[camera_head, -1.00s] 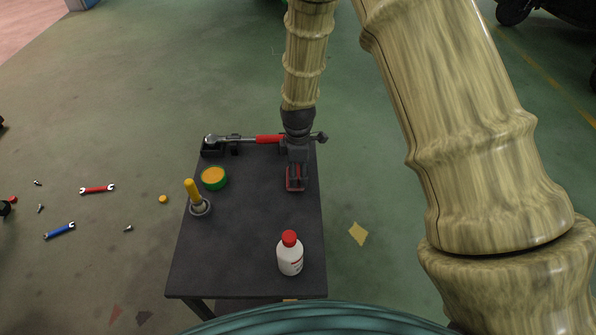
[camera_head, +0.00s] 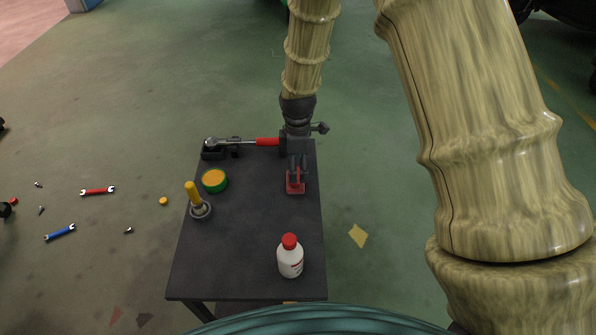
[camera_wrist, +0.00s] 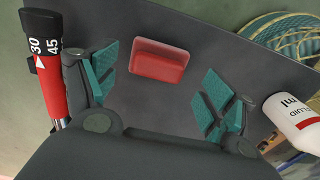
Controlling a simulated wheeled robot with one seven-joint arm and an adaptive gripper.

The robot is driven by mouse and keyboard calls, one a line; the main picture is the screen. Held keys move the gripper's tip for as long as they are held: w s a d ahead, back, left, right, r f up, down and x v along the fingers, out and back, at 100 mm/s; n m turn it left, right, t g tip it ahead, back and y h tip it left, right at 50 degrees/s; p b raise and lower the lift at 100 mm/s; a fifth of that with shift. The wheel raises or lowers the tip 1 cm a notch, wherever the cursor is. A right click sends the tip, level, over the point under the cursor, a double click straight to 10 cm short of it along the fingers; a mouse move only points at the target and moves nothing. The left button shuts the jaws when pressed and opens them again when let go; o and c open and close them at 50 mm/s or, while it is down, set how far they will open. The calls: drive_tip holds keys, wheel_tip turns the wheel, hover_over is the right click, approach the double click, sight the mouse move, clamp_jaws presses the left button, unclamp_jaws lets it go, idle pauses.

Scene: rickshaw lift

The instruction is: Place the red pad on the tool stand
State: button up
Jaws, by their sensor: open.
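The red pad (camera_head: 295,187) lies flat on the dark top of the tool stand (camera_head: 250,235), near its right edge. In the wrist view the pad (camera_wrist: 158,66) is a rounded red block with a paler rim, apart from both fingers. My gripper (camera_head: 297,170) is just above the pad and partly covers it in the head view. In the wrist view my gripper (camera_wrist: 162,82) is open and empty, with its teal-padded fingers on either side of the pad's line.
A red-handled torque wrench (camera_head: 266,142) lies along the back edge, close to my gripper. A green-and-orange round tin (camera_head: 214,180), a yellow-handled tool (camera_head: 193,194) and a white red-capped bottle (camera_head: 290,258) stand on the top. The middle is clear.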

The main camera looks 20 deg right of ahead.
sight(298, 174)
wheel_tip(298, 174, up, 8)
drive_tip(key=shift+f+p, duration=0.15)
drive_tip(key=shift+p, duration=0.2)
